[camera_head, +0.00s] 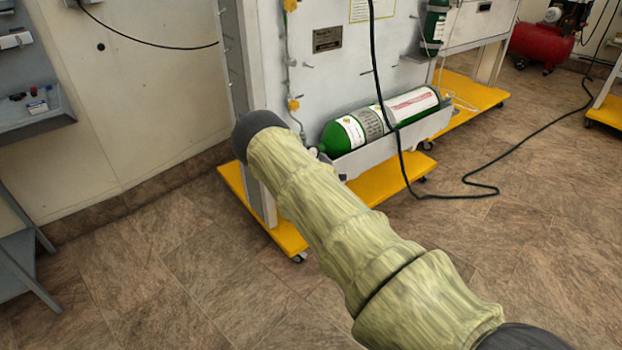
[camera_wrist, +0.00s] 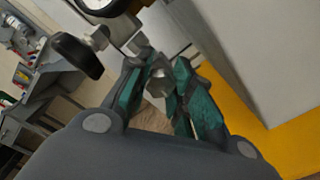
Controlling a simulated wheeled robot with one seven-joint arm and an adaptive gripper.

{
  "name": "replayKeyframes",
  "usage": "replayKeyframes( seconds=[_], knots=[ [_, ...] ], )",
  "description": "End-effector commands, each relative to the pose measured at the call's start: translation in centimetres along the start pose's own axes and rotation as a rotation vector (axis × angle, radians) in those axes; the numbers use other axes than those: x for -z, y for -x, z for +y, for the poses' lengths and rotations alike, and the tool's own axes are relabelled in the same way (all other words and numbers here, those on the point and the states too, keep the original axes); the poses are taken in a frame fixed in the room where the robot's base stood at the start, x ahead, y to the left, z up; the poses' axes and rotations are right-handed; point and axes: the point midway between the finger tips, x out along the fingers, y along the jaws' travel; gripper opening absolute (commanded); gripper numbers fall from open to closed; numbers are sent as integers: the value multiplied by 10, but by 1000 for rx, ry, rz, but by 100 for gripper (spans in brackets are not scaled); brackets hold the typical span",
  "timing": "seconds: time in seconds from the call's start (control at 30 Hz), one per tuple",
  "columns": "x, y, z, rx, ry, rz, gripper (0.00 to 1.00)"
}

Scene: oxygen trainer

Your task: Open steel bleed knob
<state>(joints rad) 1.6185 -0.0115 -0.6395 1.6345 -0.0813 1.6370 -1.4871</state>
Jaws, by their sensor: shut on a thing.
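In the wrist view, my gripper (camera_wrist: 158,72) has its two teal-padded fingers on either side of the small steel bleed knob (camera_wrist: 161,80). It is shut on this knob, which sits between the fingertips. The knob hangs from metal fittings (camera_wrist: 133,42) at the top of the view. The finger pads partly hide the knob, and its turn position cannot be told. In the head view, my arm covers the area, and neither the gripper nor the knob can be made out.
A black handle (camera_wrist: 76,56) and a gauge (camera_wrist: 98,6) sit close to my left finger. A green cylinder (camera_head: 342,136) lies on the trainer's shelf above a yellow base (camera_head: 392,181). A black cable (camera_head: 374,62) hangs in front.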

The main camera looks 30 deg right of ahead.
Motion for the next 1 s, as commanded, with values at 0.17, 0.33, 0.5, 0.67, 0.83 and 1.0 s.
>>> replayKeyframes(
  seconds=[0.17,0.33,0.5,0.67,0.83,1.0],
  knots=[
    [6,0,-1,0,114,8,0],
    [5,0,-2,0,188,7,0],
    [6,0,-1,0,229,8,0],
    [5,0,-2,0,245,7,0],
    [5,0,-2,0,247,6,0],
    [4,1,-2,1,246,6,0]
  ],
)
